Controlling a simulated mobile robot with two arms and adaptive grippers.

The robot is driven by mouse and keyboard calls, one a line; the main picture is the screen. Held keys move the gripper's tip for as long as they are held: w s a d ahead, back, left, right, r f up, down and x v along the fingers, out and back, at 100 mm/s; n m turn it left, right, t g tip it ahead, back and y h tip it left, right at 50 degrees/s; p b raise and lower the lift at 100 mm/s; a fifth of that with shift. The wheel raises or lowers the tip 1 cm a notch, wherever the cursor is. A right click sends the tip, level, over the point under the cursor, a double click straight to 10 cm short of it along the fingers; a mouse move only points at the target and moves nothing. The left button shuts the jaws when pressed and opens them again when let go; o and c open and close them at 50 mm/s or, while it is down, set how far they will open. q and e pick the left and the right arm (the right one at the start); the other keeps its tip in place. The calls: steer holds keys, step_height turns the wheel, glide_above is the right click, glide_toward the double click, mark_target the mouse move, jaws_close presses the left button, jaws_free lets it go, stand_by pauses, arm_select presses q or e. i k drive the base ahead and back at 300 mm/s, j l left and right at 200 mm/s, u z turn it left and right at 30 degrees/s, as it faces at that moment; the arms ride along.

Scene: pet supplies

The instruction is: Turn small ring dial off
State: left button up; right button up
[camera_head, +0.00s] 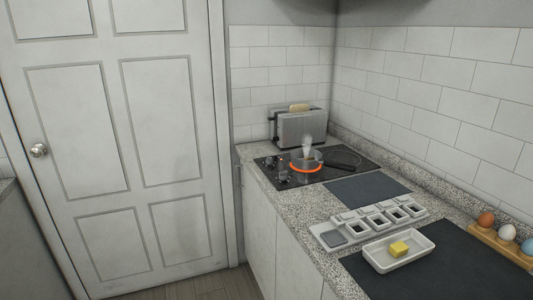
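A black cooktop (333,172) is set in the granite counter near the far corner. One ring (306,169) glows orange-red under a small pot (307,158), with pale steam above it. A dark pan (342,159) sits on the cooktop to the right of the pot. Several small knobs (282,176) stand along the left side of the cooktop. They are too small to tell which is the small ring dial or how each is turned. Neither of my grippers is in view.
A toaster (301,129) with bread on top stands behind the cooktop. Nearer are a dark mat (367,191), a white row of small containers (366,228), a white dish (380,262) with a yellow block (399,249), and an egg holder (492,241). A closed white door (115,145) is left.

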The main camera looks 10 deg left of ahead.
mark_target(269, 161)
steer(key=i+j, duration=0.4)
steer(key=j, duration=0.15)
steer(key=i+j+z, duration=0.1)
steer(key=i+j, duration=0.75)
steer(key=j, duration=0.2)
steer(key=z, duration=0.05)
